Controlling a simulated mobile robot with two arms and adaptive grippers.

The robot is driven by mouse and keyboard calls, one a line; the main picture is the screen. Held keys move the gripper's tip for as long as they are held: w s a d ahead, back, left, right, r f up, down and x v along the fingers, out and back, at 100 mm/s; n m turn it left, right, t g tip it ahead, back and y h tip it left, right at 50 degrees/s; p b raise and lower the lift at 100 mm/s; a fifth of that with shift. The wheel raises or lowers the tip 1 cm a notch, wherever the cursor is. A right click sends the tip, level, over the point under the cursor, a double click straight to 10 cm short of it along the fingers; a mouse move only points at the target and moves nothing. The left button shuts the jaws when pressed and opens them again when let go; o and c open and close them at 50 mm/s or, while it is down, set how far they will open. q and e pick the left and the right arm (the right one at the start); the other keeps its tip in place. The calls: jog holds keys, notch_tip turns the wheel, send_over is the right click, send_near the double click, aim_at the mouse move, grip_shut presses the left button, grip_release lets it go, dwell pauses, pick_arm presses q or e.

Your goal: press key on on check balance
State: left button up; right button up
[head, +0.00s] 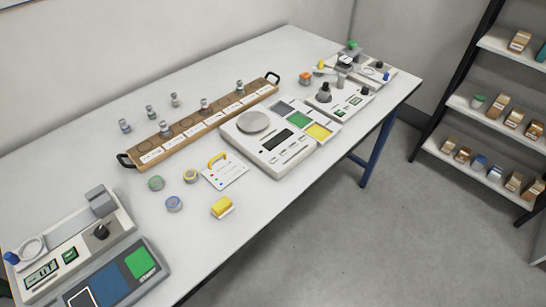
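Several weighing devices stand on the white table; I cannot read which one is named the check balance. The middle balance (267,141) has a round grey pan, a dark display (276,140) and a row of small keys in front of it. The left device (70,244) has a ring-shaped part, a dark knob, a lit display (42,272) and a small green key (70,255). A smaller device (338,100) at the right has a dark knob, a small display and a green key. Key labels are too small to read. Neither of my grippers shows.
A wooden rack (172,145) with black handles holds labelled places and some weights. Loose weights, coloured tins, a yellow block (222,207) and a card (225,172) lie around. A blue-green tray (118,274) sits front left. Shelves (497,107) stand right, beyond open floor.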

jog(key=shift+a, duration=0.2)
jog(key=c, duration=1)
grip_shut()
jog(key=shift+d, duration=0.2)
